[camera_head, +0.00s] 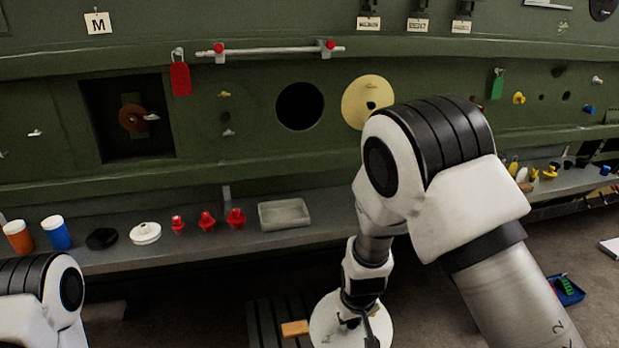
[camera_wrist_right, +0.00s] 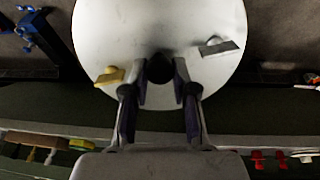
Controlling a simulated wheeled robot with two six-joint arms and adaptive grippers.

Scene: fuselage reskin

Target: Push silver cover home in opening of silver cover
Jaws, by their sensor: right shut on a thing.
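The silver cover is a round pale disc (camera_wrist_right: 160,25) with a dark knob at its middle, a yellow tab on one side and a grey metal tab on the other. My right gripper (camera_wrist_right: 160,88) is shut on the knob. In the head view the cover (camera_head: 328,327) is low, below the shelf and away from the wall, with my right gripper (camera_head: 358,318) over it. A round dark opening (camera_head: 300,106) is in the green wall, left of a pale yellow disc. I cannot tell whether it is the silver cover's opening. My left gripper is out of view.
A grey shelf (camera_head: 190,251) runs along the wall, holding cups, red plugs and a grey tray (camera_head: 285,214). A square recess (camera_head: 95,105) is at left. The pale yellow disc (camera_head: 357,94) is partly behind my right arm. A blue tray (camera_head: 568,291) is at right.

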